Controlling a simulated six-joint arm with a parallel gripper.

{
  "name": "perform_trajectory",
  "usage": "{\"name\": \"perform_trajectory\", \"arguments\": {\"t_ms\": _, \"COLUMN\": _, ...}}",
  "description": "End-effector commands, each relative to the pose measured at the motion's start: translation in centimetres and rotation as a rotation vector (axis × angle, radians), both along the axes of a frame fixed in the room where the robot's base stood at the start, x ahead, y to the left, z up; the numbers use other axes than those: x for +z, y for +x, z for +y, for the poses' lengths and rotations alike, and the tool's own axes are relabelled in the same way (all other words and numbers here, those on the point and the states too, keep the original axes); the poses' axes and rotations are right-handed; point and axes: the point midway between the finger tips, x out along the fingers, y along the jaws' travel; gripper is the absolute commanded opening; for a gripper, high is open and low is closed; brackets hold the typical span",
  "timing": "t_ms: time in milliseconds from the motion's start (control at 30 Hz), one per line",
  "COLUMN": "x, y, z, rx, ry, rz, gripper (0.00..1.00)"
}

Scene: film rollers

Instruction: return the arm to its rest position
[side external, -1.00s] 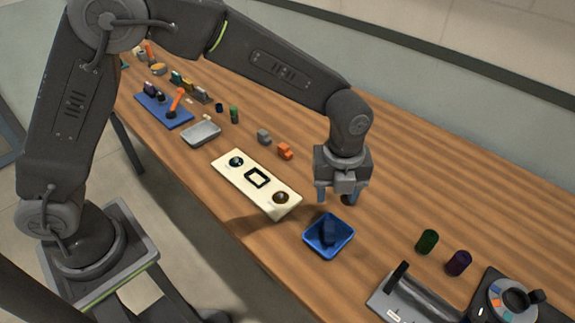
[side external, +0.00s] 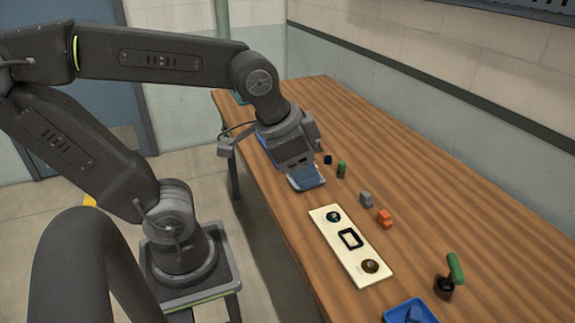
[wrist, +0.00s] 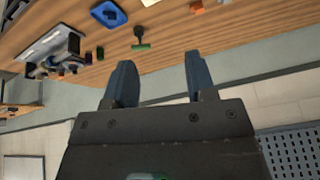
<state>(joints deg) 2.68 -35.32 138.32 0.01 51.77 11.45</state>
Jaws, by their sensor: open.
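My gripper (wrist: 160,75) is open and empty in the wrist view, its two dark blue fingers apart against the wall and table edge. The fingers are hard to make out there. A tool with a green handle and black base (side external: 453,275) stands on the table at the right. The same tool shows in the wrist view (wrist: 139,42).
A cream panel (side external: 340,222) with a black square frame lies mid-table. A blue tray (side external: 410,312) is at the bottom edge. Orange (side external: 384,217) and grey blocks (side external: 366,199) lie behind the panel.

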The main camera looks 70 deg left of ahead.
Motion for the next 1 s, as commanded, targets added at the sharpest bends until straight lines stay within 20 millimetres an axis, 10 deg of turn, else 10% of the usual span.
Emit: {"name": "perform_trajectory", "arguments": {"t_ms": 1000, "x": -0.5, "y": -2.3, "z": 1.1, "rx": 0.226, "ry": -0.092, "rz": -0.049, "gripper": 0.51}}
